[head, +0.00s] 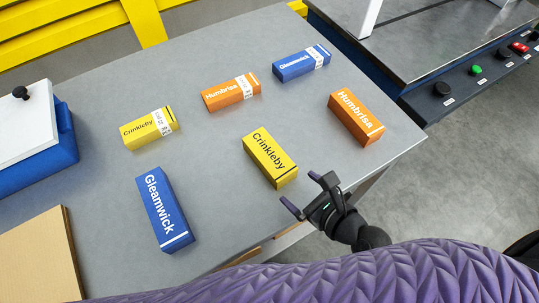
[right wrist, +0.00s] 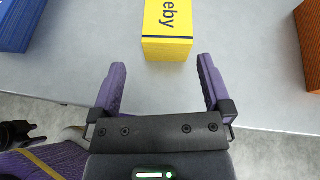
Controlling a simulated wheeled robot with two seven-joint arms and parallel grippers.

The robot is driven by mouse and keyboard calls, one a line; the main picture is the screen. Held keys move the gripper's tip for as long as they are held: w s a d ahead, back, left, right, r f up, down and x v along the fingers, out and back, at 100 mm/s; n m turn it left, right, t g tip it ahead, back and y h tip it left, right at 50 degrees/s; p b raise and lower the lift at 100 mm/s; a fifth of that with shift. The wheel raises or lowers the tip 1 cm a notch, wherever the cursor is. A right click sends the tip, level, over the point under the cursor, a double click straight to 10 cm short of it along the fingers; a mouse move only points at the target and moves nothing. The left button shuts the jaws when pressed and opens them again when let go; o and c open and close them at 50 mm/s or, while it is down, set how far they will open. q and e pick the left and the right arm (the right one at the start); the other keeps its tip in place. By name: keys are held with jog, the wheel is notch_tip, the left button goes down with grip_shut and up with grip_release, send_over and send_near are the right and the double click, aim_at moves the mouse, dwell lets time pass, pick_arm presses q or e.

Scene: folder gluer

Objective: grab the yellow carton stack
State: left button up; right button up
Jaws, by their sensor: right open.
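A yellow Crinkleby carton stack (head: 269,159) lies near the front edge of the grey table, in the middle of the head view. A second yellow Crinkleby stack (head: 149,129), with a white label, lies farther left. My right gripper (head: 301,194) is open and empty at the table's front edge, just short of the nearer yellow stack. In the right wrist view, the near end of that yellow stack (right wrist: 167,30) is ahead of the open fingers (right wrist: 162,82), roughly centred between them and not touching.
Blue Gleamwick stacks (head: 164,211) (head: 301,64) and orange Humbrisa stacks (head: 231,93) (head: 356,118) lie around on the grey table (head: 214,150). A blue box with a white lid (head: 35,135) and brown cardboard (head: 40,260) stand at left. A machine with buttons (head: 440,60) is at upper right.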

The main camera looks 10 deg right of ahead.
aim_at(275, 160)
jog(key=shift+w+f+m+t, duration=0.2)
jog(key=shift+w+m, duration=0.3)
jog(key=shift+w+f+m+t, duration=0.2)
jog(key=shift+w+m, duration=0.3)
jog(key=x, duration=0.5)
jog(key=r+b+x, duration=0.1)
jog(key=x, duration=0.2)
jog(key=shift+w+a, duration=0.15)
jog(key=shift+a, duration=0.05)
jog(key=shift+r, duration=0.1)
jog(key=c, duration=1.2)
